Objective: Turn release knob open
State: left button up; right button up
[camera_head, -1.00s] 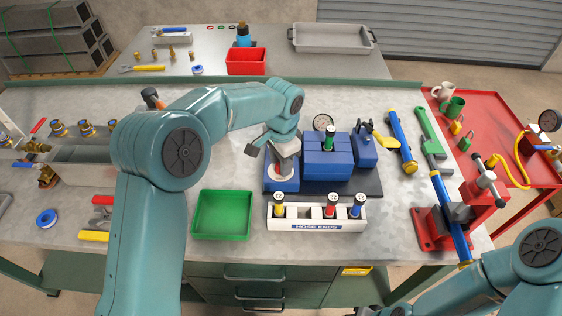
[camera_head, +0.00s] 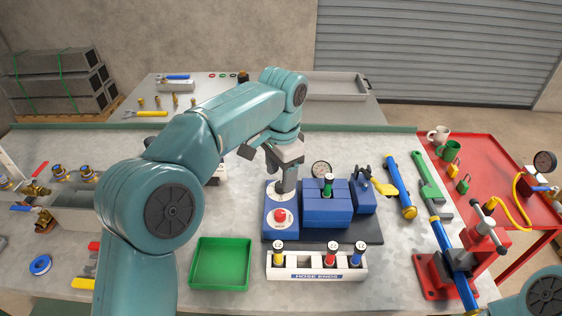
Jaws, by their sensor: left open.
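A red round knob (camera_head: 280,215) with a pale ring around its foot sits on the front of a blue block (camera_head: 270,231), left of the larger blue block (camera_head: 326,217). My left gripper (camera_head: 285,162) is above and behind the knob, over the back of the blue block, apart from the knob. It is open. A grey upright piece (camera_head: 287,184) shows just below the gripper; I cannot tell whether it is part of the block. My right gripper is out of view; only part of that arm shows at bottom right.
A green tray (camera_head: 221,285) and a white hose-ends rack (camera_head: 300,273) stand in front of the block. A yellow-handled valve (camera_head: 381,186) and a blue hose (camera_head: 398,180) lie to its right. A red vise (camera_head: 482,248) stands further right.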

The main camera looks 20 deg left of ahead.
pick_arm(q)
notch_tip(320, 180, up, 3)
jog(key=shift+f, duration=0.1)
jog(key=shift+s, duration=0.15)
dwell(0.5)
